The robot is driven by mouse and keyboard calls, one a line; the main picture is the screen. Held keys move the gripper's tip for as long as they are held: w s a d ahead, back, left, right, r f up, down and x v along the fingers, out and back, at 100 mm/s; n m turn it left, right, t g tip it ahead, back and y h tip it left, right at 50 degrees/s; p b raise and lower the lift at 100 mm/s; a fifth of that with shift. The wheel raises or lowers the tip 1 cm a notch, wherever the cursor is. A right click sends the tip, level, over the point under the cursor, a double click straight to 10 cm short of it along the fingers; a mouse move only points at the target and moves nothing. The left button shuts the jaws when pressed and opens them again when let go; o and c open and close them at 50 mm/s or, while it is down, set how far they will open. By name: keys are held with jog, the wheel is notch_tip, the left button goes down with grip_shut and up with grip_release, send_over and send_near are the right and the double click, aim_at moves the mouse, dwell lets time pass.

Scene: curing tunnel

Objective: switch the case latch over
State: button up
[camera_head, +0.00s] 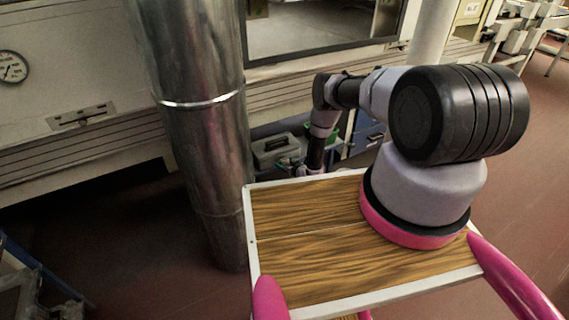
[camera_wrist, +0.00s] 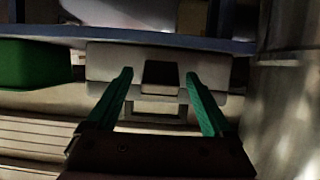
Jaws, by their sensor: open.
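The grey case (camera_head: 270,152) stands low behind my wooden deck in the head view, partly beside my gripper (camera_head: 291,166). In the wrist view, the pale case (camera_wrist: 105,62) fills the middle, with a dark block that looks like its latch (camera_wrist: 160,73) on the near face. Below that is a pale rectangular frame, perhaps the handle. My gripper (camera_wrist: 159,76) shows two green fingers, open and empty, one on each side of the latch in the picture. I cannot tell whether the fingers touch the case, nor which way the latch is set.
A thick metal pipe (camera_head: 205,120) stands left of the case and shows at the right in the wrist view (camera_wrist: 286,100). A green bin (camera_wrist: 38,66) is beside the case. A blue drawer unit (camera_head: 367,138) stands to its right. A blue shelf edge (camera_wrist: 200,42) crosses above.

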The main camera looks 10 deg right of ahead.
jog(key=shift+w+a+f, duration=0.2)
jog(key=shift+w+f, duration=0.05)
jog(key=shift+w, duration=0.3)
grip_shut()
